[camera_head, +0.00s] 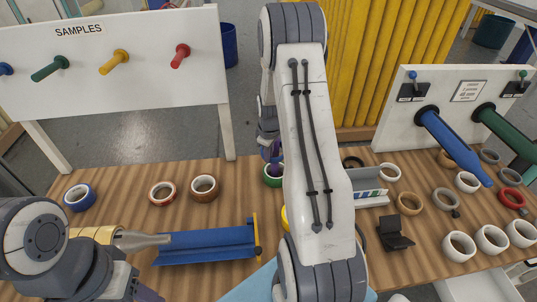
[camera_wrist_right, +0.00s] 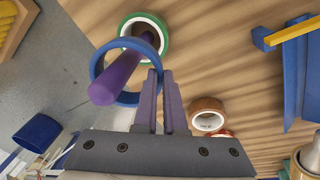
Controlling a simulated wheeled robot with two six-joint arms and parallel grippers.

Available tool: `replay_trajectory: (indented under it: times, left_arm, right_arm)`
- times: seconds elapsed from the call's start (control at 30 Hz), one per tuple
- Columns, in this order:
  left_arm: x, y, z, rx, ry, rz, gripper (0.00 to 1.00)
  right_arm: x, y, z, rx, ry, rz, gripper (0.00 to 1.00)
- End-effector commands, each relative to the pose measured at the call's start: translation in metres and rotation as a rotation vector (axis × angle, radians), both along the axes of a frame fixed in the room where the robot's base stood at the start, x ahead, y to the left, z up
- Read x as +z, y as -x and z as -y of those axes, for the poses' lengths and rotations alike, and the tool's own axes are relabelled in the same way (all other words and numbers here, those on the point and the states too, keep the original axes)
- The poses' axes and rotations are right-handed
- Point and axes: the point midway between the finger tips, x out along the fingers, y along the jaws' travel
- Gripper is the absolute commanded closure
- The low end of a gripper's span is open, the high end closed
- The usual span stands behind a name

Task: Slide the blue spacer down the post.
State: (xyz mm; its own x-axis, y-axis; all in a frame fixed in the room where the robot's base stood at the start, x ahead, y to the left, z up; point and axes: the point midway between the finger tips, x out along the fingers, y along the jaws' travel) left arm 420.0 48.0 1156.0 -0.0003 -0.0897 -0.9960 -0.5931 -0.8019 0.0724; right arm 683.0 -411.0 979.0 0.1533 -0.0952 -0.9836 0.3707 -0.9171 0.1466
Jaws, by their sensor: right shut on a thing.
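The blue spacer (camera_wrist_right: 98,58) is a ring in the right wrist view. It encircles the purple post (camera_wrist_right: 122,80), whose free end sticks out through it toward the camera. My right gripper (camera_wrist_right: 160,78) is shut on the spacer's edge. A green tape roll (camera_wrist_right: 163,32) is around the far end of the post, apart from the spacer. In the head view my right arm hides most of this; the green roll (camera_head: 271,179) shows beside the arm. My left arm is at the lower left, its fingers not clear.
A blue trough (camera_head: 208,244) lies on the wooden table at centre left. Loose rolls, including a brown one (camera_head: 204,187) and a blue one (camera_head: 79,197), stand behind it. The SAMPLES board (camera_head: 125,85) stands behind. At right are a pegged panel (camera_head: 390,115) and several rolls.

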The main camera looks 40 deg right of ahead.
Motion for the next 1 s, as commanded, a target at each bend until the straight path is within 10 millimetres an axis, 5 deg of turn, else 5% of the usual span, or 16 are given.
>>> replay_trajectory:
  times: [0.1,0.2,0.63,1.0]
  left_arm:
    - [0.000,0.000,0.000,0.000,0.000,0.000,0.47]
    - [0.000,0.000,0.000,0.000,0.000,0.000,0.47]
    - [-0.003,0.000,0.000,0.000,0.000,0.000,0.47]
    - [-0.018,0.000,0.000,-0.001,0.000,0.000,0.47]
  right_arm:
    - [0.001,0.000,0.000,0.000,0.000,0.000,1.00]
    - [0.001,0.000,0.000,0.000,0.000,0.000,0.58]
    - [0.008,0.000,0.000,0.000,0.001,0.003,0.57]
    - [0.075,0.011,-0.007,0.000,0.003,0.004,0.57]
